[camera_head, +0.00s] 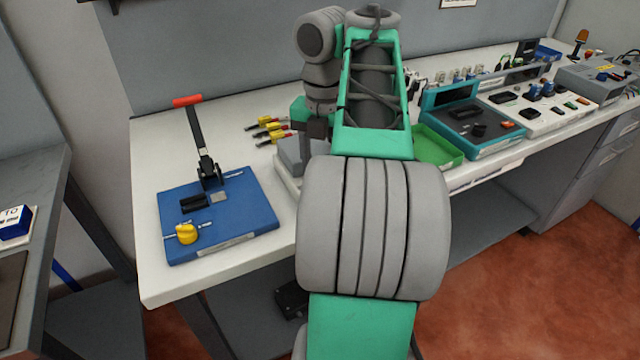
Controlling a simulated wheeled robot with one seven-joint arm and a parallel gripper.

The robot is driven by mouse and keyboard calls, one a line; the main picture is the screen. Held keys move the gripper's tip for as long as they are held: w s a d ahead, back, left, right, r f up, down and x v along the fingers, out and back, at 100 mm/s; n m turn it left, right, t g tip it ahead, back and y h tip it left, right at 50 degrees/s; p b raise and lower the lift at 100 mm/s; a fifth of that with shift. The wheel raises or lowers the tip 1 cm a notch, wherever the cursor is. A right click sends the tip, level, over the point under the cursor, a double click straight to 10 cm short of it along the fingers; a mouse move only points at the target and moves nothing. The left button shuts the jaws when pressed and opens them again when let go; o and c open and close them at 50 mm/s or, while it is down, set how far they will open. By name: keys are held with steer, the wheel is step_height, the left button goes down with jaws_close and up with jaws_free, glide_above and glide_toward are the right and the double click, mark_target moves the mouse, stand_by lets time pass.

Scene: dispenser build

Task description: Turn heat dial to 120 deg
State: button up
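No dial in the head view carries markings that I can read, so I cannot tell for certain which one is the heat dial. A teal-framed box (455,98) with a dark top stands right of my arm and has a small black knob (479,130) near its front. A yellow knob (186,234) sits at the front left of a blue base plate (255,215) that carries a red-handled lever (188,101). My gripper (317,130) points down over a grey block (292,156), left of the teal box. My arm partly hides it, and its fingers are too small to read.
Several yellow-and-red tools (268,130) lie left of my gripper. A green tray (436,148) is right of my arm. More instruments, including a white panel box (560,118) and a grey box (590,82), stand farther right. The white bench's (148,270) front left is bare.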

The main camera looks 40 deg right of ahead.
step_height(320, 180, down, 3)
steer(key=shift+f+b, duration=0.1)
steer(key=shift+b, duration=0.6)
steer(key=shift+c, duration=0.3)
jaws_close()
